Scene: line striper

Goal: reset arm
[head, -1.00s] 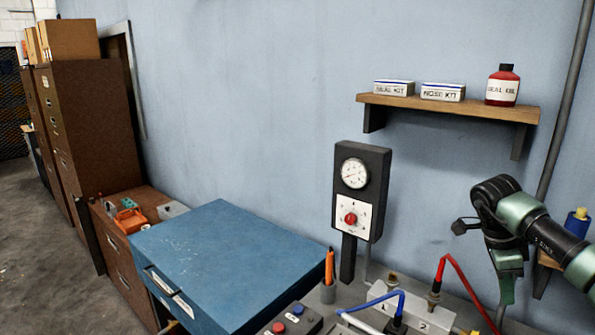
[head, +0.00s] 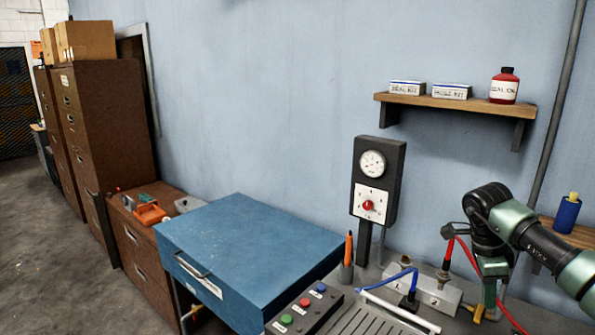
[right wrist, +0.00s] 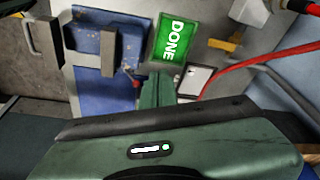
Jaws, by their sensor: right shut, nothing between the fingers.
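My right arm comes in from the right in the head view, with its wrist bent down. My right gripper (head: 490,292) points down in front of the white block with hose fittings (head: 435,296), close to the red hose (head: 462,250). It is shut and empty. In the right wrist view its narrow green fingers (right wrist: 157,92) are together, below a green DONE panel (right wrist: 170,38) and beside a small white-faced plate (right wrist: 194,80). My left gripper is out of view.
A gauge post (head: 378,182) with a red knob stands behind the bench. A blue hose (head: 386,278), a button box (head: 305,308) and a blue cabinet (head: 250,250) lie to the left. A wooden shelf (head: 455,103) with boxes and a red bottle is above.

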